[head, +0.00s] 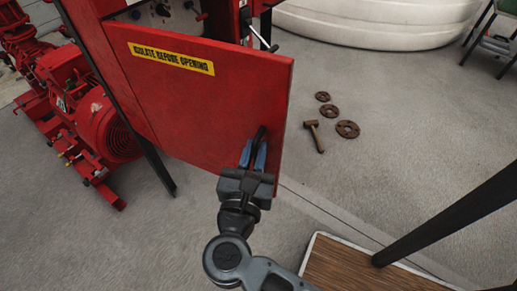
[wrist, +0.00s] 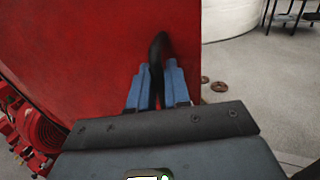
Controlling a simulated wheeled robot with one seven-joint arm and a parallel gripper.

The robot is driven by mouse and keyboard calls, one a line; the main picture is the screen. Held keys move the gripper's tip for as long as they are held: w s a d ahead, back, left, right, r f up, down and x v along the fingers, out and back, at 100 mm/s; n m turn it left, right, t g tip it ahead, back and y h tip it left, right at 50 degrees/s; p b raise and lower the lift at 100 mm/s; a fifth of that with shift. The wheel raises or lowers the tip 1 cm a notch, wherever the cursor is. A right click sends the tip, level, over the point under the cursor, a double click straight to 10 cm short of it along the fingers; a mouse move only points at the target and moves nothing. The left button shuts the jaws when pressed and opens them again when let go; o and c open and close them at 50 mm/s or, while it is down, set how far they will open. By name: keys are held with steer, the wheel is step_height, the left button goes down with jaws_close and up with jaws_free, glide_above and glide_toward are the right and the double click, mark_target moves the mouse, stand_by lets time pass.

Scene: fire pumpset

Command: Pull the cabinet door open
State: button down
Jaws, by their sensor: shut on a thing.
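The red cabinet door (head: 190,105) fills the upper middle of the head view and has a yellow "ISOLATE BEFORE OPENING" label (head: 171,58). It stands ajar, with part of the cabinet's inside (head: 175,17) showing above its top edge. The door also fills much of the wrist view (wrist: 100,50). A black handle (head: 260,137) sits near its right edge, and it also shows in the wrist view (wrist: 158,48). My gripper (head: 254,155) is shut on this handle, its blue fingers on either side, also in the wrist view (wrist: 157,80). The handle's lower part is hidden between the fingers.
A red pump motor (head: 95,120) stands left of the door. A hammer (head: 314,136) and rusty flanges (head: 347,129) lie on the floor to the right. A wooden-topped table (head: 350,268) with a black post (head: 450,218) is at lower right. Floor between is clear.

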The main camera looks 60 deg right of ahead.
steer(key=shift+w+a+r+b, duration=0.1)
steer(key=shift+w+a+b, duration=0.15)
steer(key=shift+a, duration=0.75)
steer(key=shift+w+a+b, duration=0.1)
steer(key=shift+w+a, duration=0.1)
steer(key=shift+a, duration=0.75)
steer(key=c, duration=1.3)
jaws_free()
steer(key=shift+b+v, duration=0.55)
steer(key=shift+v, duration=3.3)
steer(key=shift+s, duration=0.1)
